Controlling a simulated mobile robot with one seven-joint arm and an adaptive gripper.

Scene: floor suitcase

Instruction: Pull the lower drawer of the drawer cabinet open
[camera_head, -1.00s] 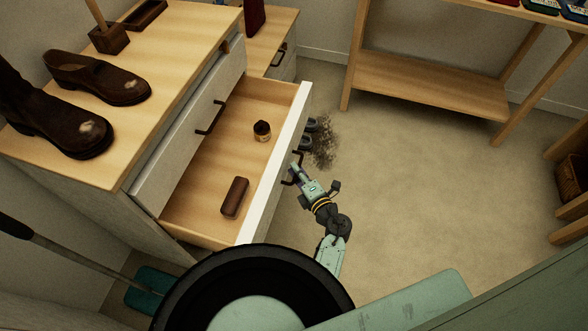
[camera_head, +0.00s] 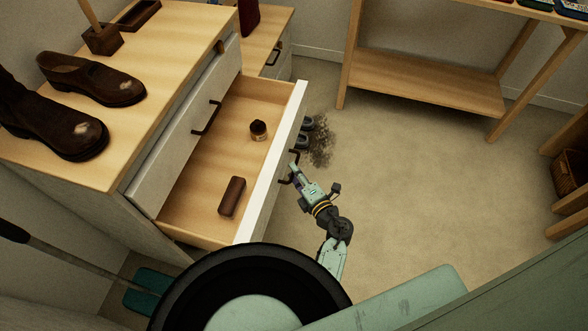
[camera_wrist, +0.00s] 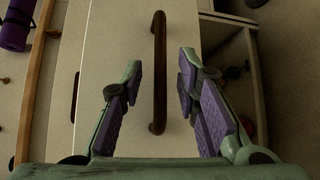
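The drawer cabinet (camera_head: 75,178) stands at left. Its lower drawer (camera_head: 205,190) is pulled far out, below a shut white upper drawer (camera_head: 172,150). A dark bar handle (camera_head: 287,181) is on the lower drawer's front. My gripper (camera_head: 294,172) is at this handle, outside the drawer front. In the wrist view, the dark handle (camera_wrist: 158,75) runs between my two spread, purple-padded fingers (camera_wrist: 160,75), with a gap visible on both sides. The gripper is open and holds nothing.
Inside the drawer are a small dark jar (camera_head: 258,130) and a brown block (camera_head: 232,196). Brown footwear (camera_head: 95,80) stands on the cabinet. Dark shoes (camera_head: 306,132) and a dirt patch (camera_head: 321,145) lie beyond my gripper. Floor to the right (camera_head: 430,180) is clear.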

